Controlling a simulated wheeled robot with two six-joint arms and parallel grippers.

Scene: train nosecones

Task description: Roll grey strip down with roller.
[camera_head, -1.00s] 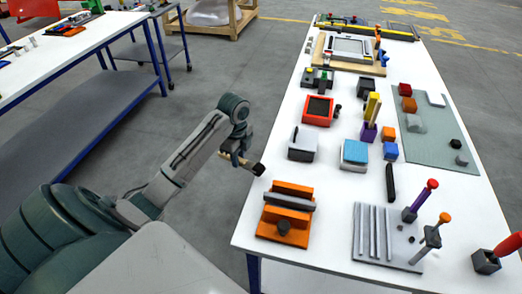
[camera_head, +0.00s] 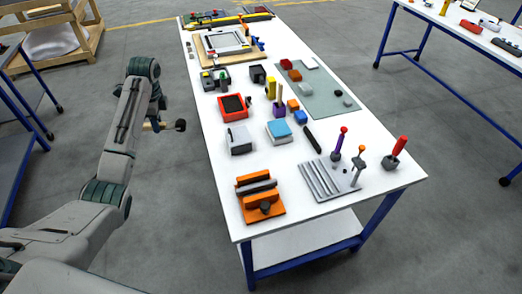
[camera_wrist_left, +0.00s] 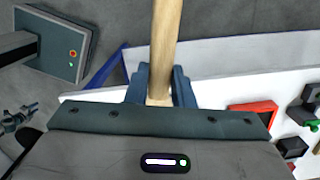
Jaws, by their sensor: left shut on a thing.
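My left gripper (camera_head: 153,126) is shut on the wooden handle of the roller. It is off the left side of the white table, over the floor. The roller's dark head (camera_head: 180,125) points right, towards the table. In the left wrist view the pale wooden handle (camera_wrist_left: 166,40) stands between the two dark fingers; the roller's head is out of that picture. A grey strip (camera_head: 257,187) lies across an orange fixture (camera_head: 247,216) at the table's near left corner, apart from the roller. My right gripper is not in view.
The white table (camera_head: 310,225) carries a grey ridged plate (camera_head: 322,180), a red tray (camera_head: 234,107), a blue-topped block (camera_head: 279,131) and several tools. Another table (camera_head: 460,45) stands at the right. A wooden crate (camera_head: 85,45) stands at upper left. Floor between is clear.

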